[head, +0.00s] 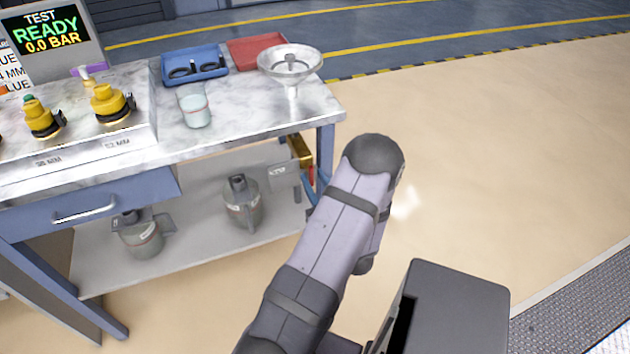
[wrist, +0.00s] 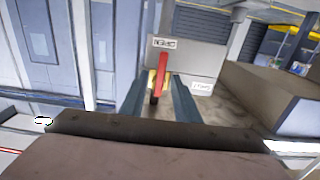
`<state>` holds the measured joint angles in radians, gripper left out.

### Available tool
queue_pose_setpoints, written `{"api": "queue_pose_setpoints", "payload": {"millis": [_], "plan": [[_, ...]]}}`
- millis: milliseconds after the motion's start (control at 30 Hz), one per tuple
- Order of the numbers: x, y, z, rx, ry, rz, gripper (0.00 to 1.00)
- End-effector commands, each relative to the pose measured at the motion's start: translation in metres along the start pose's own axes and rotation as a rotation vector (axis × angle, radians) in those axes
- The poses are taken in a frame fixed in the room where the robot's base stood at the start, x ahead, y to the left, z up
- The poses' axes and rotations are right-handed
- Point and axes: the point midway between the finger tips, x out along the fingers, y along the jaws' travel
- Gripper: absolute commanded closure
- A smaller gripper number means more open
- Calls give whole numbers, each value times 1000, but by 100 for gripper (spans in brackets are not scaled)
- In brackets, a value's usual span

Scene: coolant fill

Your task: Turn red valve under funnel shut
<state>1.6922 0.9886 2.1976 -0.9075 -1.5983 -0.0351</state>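The red valve handle (wrist: 162,72) stands upright in the wrist view, in front of a brass body (wrist: 152,82) and a grey plate. In the head view, a sliver of the red handle (head: 311,173) shows below the brass body (head: 299,150) at the bench's right end, under the clear funnel (head: 290,66). My gripper (wrist: 159,80) is open, its two blue-grey fingers on either side of the handle with gaps showing. I cannot tell how deep the handle sits between them. In the head view my arm hides most of the gripper.
The grey plate (wrist: 190,62) behind the valve carries small labels. The bench leg (head: 326,150) stands close to the valve. On the bench are a beaker (head: 195,107), a blue tray (head: 176,80) and a red tray (head: 242,62). Jugs (head: 242,204) stand on the lower shelf.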

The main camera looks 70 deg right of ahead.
Motion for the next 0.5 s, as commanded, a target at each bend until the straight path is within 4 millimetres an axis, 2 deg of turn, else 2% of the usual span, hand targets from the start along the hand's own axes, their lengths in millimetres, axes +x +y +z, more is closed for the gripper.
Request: {"api": "queue_pose_setpoints", "payload": {"millis": [133, 200, 267, 500], "plan": [[0, 0, 0, 0, 0, 0, 71], [0, 0, 0, 0, 0, 0, 88], [0, 0, 0, 0, 0, 0, 100], [0, 0, 0, 4, 0, 0, 100]]}}
